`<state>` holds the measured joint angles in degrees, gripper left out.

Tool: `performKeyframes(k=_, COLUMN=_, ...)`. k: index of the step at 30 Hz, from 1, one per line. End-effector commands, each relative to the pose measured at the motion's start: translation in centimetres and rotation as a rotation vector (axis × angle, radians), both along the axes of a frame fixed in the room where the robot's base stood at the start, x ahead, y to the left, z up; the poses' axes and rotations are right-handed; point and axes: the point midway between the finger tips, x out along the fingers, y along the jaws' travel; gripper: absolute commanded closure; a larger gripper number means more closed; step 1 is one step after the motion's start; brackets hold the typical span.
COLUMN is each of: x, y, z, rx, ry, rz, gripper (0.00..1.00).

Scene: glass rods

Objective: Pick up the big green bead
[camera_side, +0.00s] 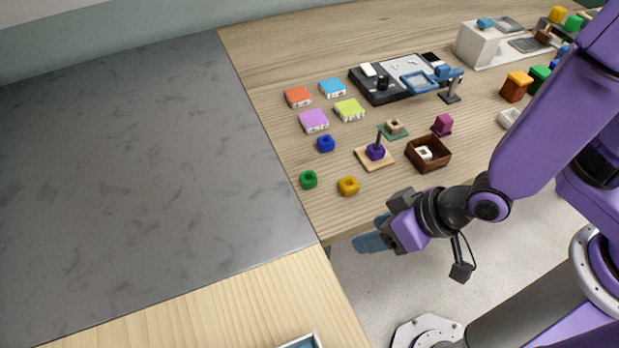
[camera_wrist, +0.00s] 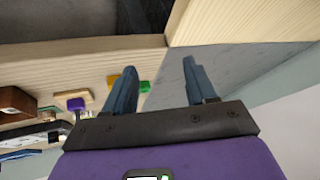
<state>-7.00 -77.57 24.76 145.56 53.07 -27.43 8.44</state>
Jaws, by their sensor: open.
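The big green bead (camera_side: 308,179) sits on the wooden table near its left edge, beside the dark grey slab, in the side view. In the wrist view a green piece (camera_wrist: 145,87), likely this bead, shows partly behind the left finger. My gripper (camera_side: 371,241) is open and empty, past the table's near edge, right of and nearer the camera than the bead.
A yellow bead (camera_side: 348,186) stands right of the green one, and a blue bead (camera_side: 326,143) lies behind it. A purple bead sits around a peg on a wooden base (camera_side: 368,163). A brown box (camera_side: 428,158) stands further right. The grey slab (camera_side: 140,170) is bare.

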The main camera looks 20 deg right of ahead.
Motion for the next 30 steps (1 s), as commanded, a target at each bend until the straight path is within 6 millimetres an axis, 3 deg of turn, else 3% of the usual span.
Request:
performKeyframes(k=5, x=2.0, y=0.6, z=-1.4, rx=-0.015, ry=-0.238, rz=-0.16, gripper=0.44)
performKeyframes(k=13, x=3.2, y=0.0, z=-0.1, rx=-0.029, ry=-0.546, rz=-0.274, gripper=0.44)
performKeyframes(k=20, x=4.3, y=0.0, z=0.0, rx=-0.028, ry=-0.604, rz=-0.293, gripper=0.44)
performKeyframes(k=30, x=9.8, y=1.0, z=-2.8, rx=-0.028, ry=-0.599, rz=-0.294, gripper=0.44)
